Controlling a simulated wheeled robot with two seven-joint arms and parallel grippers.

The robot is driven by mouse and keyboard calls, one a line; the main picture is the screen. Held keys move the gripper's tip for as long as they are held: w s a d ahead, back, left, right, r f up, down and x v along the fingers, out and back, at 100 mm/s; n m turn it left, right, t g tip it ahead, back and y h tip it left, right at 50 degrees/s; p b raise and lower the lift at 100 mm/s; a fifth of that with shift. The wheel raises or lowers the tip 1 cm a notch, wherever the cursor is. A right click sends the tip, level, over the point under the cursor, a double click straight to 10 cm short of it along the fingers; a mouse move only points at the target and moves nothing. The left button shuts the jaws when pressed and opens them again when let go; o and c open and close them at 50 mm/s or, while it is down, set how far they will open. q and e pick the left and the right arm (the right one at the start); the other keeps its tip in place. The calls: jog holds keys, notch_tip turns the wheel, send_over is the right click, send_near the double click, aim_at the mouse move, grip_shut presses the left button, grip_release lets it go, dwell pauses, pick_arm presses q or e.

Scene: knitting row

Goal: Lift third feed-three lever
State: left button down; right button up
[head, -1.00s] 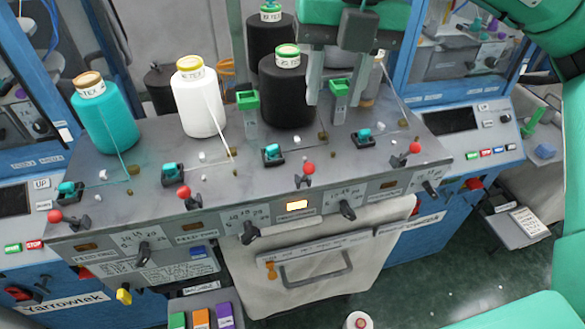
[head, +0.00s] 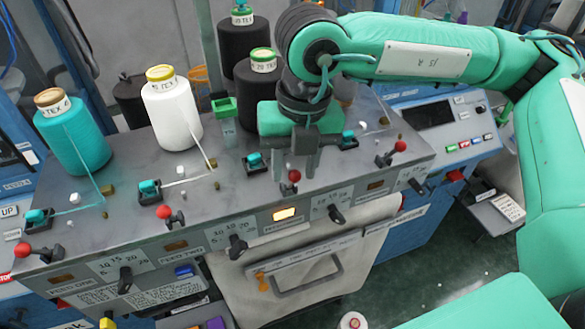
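The third feed lever has a red ball knob (head: 294,176) on a short dark stem, at the front edge of the grey machine top in the head view. My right gripper (head: 295,174) comes down from above with its two grey fingers apart. The fingertips are at the knob, one on each side of it in the picture; I cannot tell if they touch it. An amber lamp (head: 285,214) is lit on the panel just below this lever. My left gripper is not in view.
Other red-knobbed levers stand along the same edge: one at far left (head: 22,250), one left of centre (head: 163,212), one at right (head: 400,146). Teal (head: 75,140), white (head: 172,115) and black yarn cones stand behind. A black dial (head: 237,246) sits on the front panel.

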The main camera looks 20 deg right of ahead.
aim_at(292, 177)
jog(key=shift+a+f+p, duration=0.1)
jog(key=shift+f+p, duration=0.2)
jog(key=shift+f, duration=1.25)
jog(key=shift+c, duration=0.2)
grip_shut()
jog(key=shift+w+g+b, duration=0.25)
jog(key=shift+g+b, duration=0.45)
jog(key=shift+b, duration=0.05)
jog(key=shift+w+r+g, duration=0.2)
jog(key=shift+g, duration=0.4)
